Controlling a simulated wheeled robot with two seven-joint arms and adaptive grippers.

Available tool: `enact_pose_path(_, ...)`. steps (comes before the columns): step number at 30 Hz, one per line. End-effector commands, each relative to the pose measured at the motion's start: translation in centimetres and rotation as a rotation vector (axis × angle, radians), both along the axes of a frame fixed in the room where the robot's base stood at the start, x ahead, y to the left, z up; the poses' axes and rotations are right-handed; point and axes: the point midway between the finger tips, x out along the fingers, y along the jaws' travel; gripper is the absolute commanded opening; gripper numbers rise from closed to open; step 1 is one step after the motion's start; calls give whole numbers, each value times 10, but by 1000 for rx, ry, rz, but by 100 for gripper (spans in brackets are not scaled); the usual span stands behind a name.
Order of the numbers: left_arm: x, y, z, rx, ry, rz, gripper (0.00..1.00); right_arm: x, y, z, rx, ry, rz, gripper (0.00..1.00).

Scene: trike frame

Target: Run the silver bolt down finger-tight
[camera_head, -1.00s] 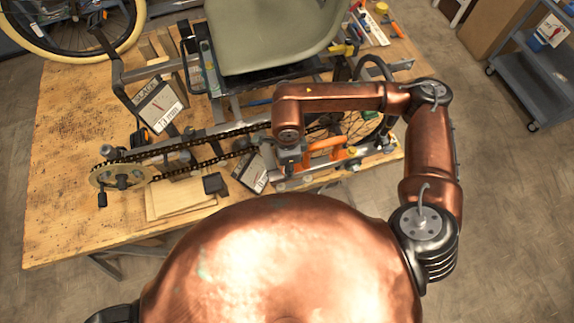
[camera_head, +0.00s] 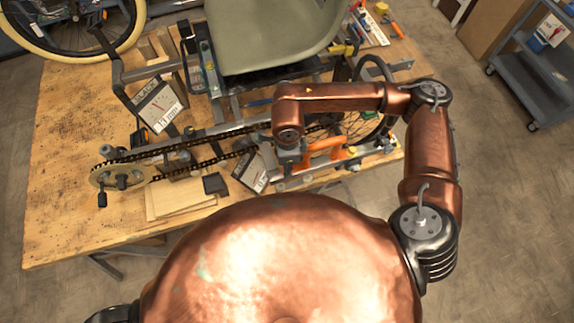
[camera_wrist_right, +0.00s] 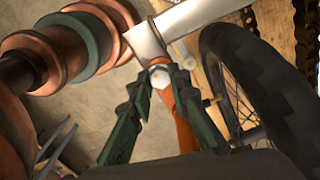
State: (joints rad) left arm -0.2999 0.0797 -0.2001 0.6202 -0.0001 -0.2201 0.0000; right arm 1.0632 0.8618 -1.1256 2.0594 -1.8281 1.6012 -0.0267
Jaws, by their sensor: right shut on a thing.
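The silver bolt (camera_wrist_right: 160,77) shows as a bright hex head in the right wrist view, at the lower end of a pale metal bar (camera_wrist_right: 190,18). My right gripper (camera_wrist_right: 158,72) has its two dark green fingers closed around the head, one on each side. The bolt's shank and thread are hidden, so I cannot tell how deep it sits. In the head view my right arm reaches over the trike frame (camera_head: 232,128), and its wrist hides the bolt and fingertips. My left gripper is not in view.
An orange part (camera_wrist_right: 186,118) lies just behind the fingers, beside a black tyre (camera_wrist_right: 262,85). The chain (camera_head: 210,160) runs left to the chainring (camera_head: 120,178). Wooden blocks (camera_head: 180,198) lie on the workbench (camera_head: 60,215). The bench's left end is clear.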

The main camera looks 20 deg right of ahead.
Motion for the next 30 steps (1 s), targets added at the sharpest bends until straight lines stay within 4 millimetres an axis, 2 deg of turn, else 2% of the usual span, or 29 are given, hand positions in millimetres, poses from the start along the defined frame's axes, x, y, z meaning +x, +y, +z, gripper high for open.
enact_pose_path(6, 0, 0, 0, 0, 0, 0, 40, 0, 0, 0, 1, 1, -322, 3)
enact_pose_path(7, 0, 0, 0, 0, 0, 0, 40, 0, 0, 0, 1, 1, -345, 18)
enact_pose_path(16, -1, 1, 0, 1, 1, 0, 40, 0, 0, 0, 0, 0, -334, 37)
enact_pose_path(25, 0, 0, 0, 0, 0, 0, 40, 0, 0, 2, 0, -1, -332, 37)
enact_pose_path(30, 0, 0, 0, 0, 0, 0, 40, 1, 0, 22, 1, -3, -332, 37)
